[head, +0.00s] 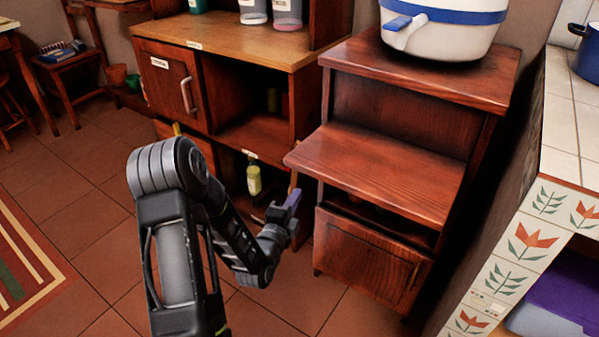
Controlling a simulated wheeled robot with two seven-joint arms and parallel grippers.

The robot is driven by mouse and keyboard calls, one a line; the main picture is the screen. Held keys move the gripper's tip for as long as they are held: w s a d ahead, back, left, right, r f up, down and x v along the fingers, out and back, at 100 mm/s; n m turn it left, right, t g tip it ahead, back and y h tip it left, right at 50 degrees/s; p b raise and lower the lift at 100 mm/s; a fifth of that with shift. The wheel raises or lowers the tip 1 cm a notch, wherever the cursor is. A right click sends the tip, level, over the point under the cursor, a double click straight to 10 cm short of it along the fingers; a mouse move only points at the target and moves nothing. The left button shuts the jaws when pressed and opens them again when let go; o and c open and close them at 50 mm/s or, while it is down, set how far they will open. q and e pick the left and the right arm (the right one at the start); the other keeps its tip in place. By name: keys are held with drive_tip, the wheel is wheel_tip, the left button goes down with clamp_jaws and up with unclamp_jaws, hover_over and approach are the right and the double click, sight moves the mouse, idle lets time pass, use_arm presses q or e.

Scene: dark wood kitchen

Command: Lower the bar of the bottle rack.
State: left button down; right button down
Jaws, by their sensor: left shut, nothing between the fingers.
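The bottle rack appears to be the low open compartment (233,157) of the wooden cabinet left of centre, with a small white label on its upper edge. A yellow-green bottle (254,180) stands upright inside it. My left arm comes up from the bottom, and its gripper (291,200) is at the right front of this compartment, shut and empty. A narrow lighter wooden strip (293,181) shows just above the gripper; I cannot tell whether it is the bar or whether the gripper touches it. My arm hides part of the compartment. My right gripper is not in view.
A wooden stand (380,155) with a protruding shelf is close to the right of the gripper. A white dispenser (440,32) sits on top of it. A tiled counter (570,120) borders the right side. The floor (100,190) at left is mostly clear, with a striped rug (25,265).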

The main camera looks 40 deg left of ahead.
sight(295, 172)
use_arm(q)
drive_tip(key=shift+w, duration=0.15)
drive_tip(key=shift+w+a+f+b, duration=0.1)
drive_tip(key=shift+w+a+b, duration=0.55)
drive_tip(key=shift+w+a, duration=0.7)
drive_tip(key=shift+w+a+f+b, duration=0.1)
drive_tip(key=shift+w+a+b, duration=0.65)
drive_tip(key=shift+w, duration=1)
drive_tip(key=shift+w+a+f+b, duration=0.1)
drive_tip(key=shift+w+a+b, duration=0.4)
drive_tip(key=shift+w+a, duration=0.9)
drive_tip(key=shift+w+d, duration=0.1)
drive_tip(key=shift+d, duration=0.05)
